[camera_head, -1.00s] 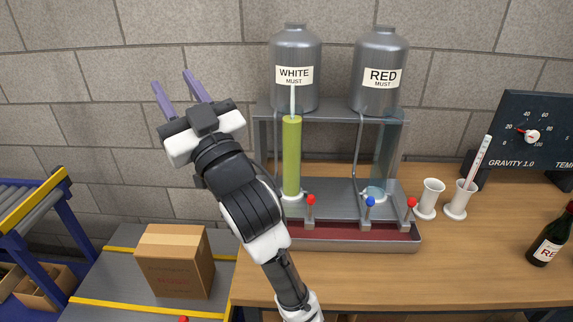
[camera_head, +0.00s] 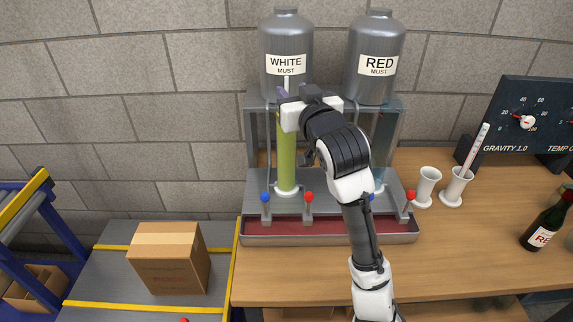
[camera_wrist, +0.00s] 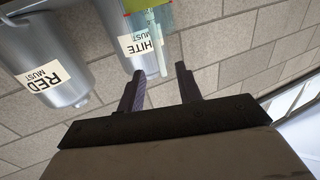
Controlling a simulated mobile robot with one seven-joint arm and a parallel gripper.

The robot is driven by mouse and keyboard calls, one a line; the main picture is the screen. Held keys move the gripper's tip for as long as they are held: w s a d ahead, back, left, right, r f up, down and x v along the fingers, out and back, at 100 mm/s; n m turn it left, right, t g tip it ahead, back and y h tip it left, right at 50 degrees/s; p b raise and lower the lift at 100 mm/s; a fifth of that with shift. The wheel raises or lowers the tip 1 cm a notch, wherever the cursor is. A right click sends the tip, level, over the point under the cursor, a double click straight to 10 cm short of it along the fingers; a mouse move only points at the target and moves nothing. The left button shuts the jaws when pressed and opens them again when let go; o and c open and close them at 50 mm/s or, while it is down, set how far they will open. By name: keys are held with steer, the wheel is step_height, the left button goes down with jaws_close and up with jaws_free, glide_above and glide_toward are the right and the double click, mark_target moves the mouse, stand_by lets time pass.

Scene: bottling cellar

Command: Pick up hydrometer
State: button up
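The hydrometer shows as a thin pale stem (camera_head: 287,82) standing upright out of the tall glass cylinder of yellow-green liquid (camera_head: 287,150), in front of the WHITE must tank. Its lower part is hidden in the liquid. In the wrist view, which is upside down, the stem (camera_wrist: 157,45) runs from the cylinder toward the gap between my fingertips. My gripper (camera_head: 291,93) is at the cylinder's top, beside the stem. In the wrist view my gripper (camera_wrist: 160,68) is open, with nothing clasped. I cannot tell whether either finger touches the stem.
The WHITE tank (camera_head: 286,45) and RED tank (camera_head: 373,55) stand on a shelf behind. A second glass cylinder (camera_head: 384,140) is partly behind my arm. Blue (camera_head: 265,198) and red (camera_head: 308,197) levers line the front tray.

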mark_target(288, 84)
steer(key=shift+w+a, duration=0.25)
steer(key=shift+w, duration=0.4)
steer(key=p+x, duration=0.3)
steer(key=x, duration=0.1)
steer(key=shift+w+a+r, duration=0.1)
steer(key=shift+a+r, duration=0.05)
steer(key=shift+r, duration=0.2)
steer(key=shift+w+a+f, duration=0.15)
steer(key=shift+w, duration=0.3)
jaws_close()
